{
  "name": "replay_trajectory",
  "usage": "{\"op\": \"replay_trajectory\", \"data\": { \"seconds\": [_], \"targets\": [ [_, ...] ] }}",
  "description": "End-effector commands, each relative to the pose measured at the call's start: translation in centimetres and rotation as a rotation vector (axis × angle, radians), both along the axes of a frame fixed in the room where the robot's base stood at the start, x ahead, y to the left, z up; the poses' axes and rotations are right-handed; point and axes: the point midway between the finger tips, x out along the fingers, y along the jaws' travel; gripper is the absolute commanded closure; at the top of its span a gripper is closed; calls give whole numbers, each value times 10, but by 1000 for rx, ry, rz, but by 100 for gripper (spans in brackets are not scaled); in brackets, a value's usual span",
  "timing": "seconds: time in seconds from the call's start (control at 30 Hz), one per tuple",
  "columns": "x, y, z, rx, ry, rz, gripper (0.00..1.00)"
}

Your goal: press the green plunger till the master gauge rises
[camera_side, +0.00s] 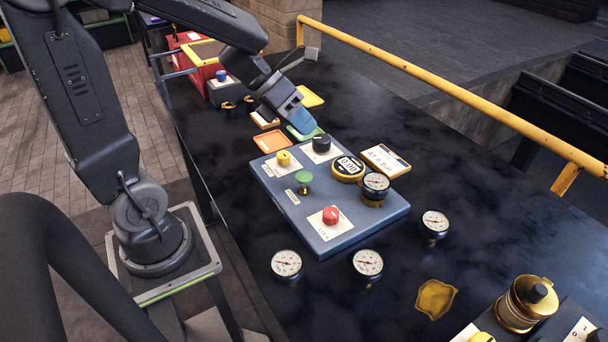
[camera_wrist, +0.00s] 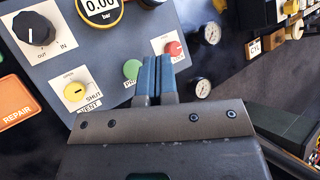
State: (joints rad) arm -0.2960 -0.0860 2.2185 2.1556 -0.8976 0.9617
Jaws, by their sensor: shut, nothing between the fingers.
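The green plunger (camera_side: 304,177) stands up from the blue-grey panel (camera_side: 348,236) in the side view. In the wrist view its round green top (camera_wrist: 131,69) shows just left of my fingers. My gripper (camera_side: 304,128) is shut and empty, with blue fingers, and hangs over the far end of the panel near the black knob. In the wrist view the fingertips (camera_wrist: 159,62) are together. A round digital gauge (camera_side: 348,167) on the panel reads 0.00 bar. A dial gauge (camera_side: 376,184) stands beside it; I cannot tell which is the master gauge.
A yellow knob (camera_side: 284,158), a black knob (camera_side: 321,143) and a red knob (camera_side: 331,214) share the panel. A card (camera_side: 386,160) reads about 47.6 bar. Loose dial gauges (camera_side: 286,264) stand near the panel's front. A yellow rail (camera_side: 450,88) runs along the table's far side.

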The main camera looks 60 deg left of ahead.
Motion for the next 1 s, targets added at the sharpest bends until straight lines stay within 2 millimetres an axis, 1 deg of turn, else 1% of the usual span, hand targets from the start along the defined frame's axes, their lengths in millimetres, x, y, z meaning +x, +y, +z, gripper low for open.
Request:
{"op": "replay_trajectory", "data": {
  "seconds": [0.17,0.27,0.5,0.7,0.8,1.0],
  "targets": [
    [0,0,-9,-3,3,1,100],
    [0,0,-20,-2,4,2,100],
    [0,0,-54,-4,6,3,100],
    [0,0,-76,-3,3,3,100],
    [0,0,-83,-3,2,2,100],
    [0,0,-88,0,0,2,100]
  ]
}}
